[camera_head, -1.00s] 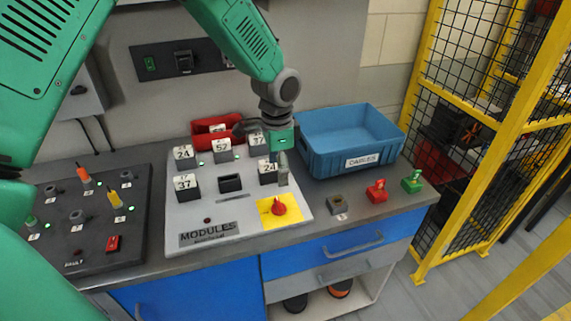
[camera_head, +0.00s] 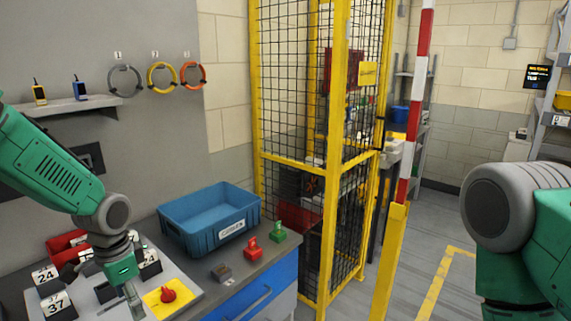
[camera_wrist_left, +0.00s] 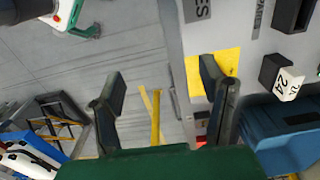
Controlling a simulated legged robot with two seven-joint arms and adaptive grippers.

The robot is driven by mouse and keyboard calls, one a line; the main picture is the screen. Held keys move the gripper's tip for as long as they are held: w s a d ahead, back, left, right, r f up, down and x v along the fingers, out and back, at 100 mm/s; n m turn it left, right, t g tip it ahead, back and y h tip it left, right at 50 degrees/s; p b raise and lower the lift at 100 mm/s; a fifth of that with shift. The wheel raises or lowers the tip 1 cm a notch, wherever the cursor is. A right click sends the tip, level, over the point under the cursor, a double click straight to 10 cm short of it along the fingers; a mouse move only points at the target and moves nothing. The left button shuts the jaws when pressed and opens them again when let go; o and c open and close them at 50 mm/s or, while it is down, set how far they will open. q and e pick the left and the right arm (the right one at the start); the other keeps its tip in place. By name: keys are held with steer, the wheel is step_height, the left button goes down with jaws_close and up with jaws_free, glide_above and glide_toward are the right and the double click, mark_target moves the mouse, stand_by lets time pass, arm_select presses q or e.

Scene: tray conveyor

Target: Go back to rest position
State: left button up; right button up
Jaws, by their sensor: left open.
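My left gripper (camera_head: 112,284) hangs over the module board (camera_head: 190,298) at the lower left of the head view. In the left wrist view its two dark fingers (camera_wrist_left: 163,84) stand wide apart, with nothing between them. The right finger overlaps the yellow plate of the board in that view. The red knob (camera_head: 168,296) sits on this plate, just right of the gripper in the head view. My right arm (camera_head: 530,235) shows at the right edge of the head view; its gripper is out of frame.
A blue bin (camera_head: 180,238) stands at the back of the bench. A grey (camera_head: 222,272), a red (camera_head: 252,250) and a green (camera_head: 278,232) part sit along the bench edge. A yellow mesh cage (camera_head: 340,150) stands beyond. The floor (camera_head: 425,215) on the right looks clear.

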arm_select(q)
steer(key=s+d+f+n+b, duration=0.1)
steer(key=s+d+f+b, duration=0.15)
steer(key=s+f, duration=0.5)
steer(key=s+d+f+n+h+b, duration=0.15)
steer(key=s+f+b, duration=0.25)
steer(key=f, duration=0.6)
steer(key=s+d+f+n+y+b, duration=0.15)
steer(key=s+f+b, duration=0.3)
steer(key=f, duration=0.45)
steer(key=s+f+n+b, duration=0.1)
steer(key=s+f+b, duration=0.1)
steer(key=s+f, duration=0.2)
steer(key=s+a+f+n+b, duration=0.1)
steer(key=s+f, duration=0.4)
steer(key=s, duration=0.6)
steer(key=shift+a+n+t+b, duration=0.3)
steer(key=shift+n+b, duration=0.5)
steer(key=shift+b, duration=0.4)
arm_select(e)
step_height(320, 180, down, 16)
steer(key=shift+s+f, duration=0.2)
arm_select(q)
steer(key=shift+s, duration=0.1)
